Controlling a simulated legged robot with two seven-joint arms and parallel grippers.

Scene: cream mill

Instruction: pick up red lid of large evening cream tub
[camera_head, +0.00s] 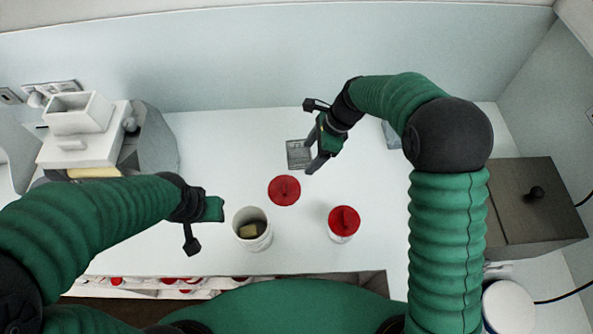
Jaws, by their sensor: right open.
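A red lid (284,190) lies flat on the white table, near the middle of the head view. In front of it and to the left stands an open white tub (251,241) with a yellowish block inside. To the right stands a smaller white tub with a red lid on it (344,219). I cannot read any labels. My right gripper (313,160) is open and empty, behind and to the right of the loose lid, apart from it. My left gripper (209,219) is left of the open tub; its fingers are not clear.
A grey square plate (298,154) lies behind the loose lid, beside my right gripper. A white machine (82,135) stands at the left, a dark box with a knob (520,205) at the right. Several red-lidded tubs sit on a shelf (150,281) below the table's front edge.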

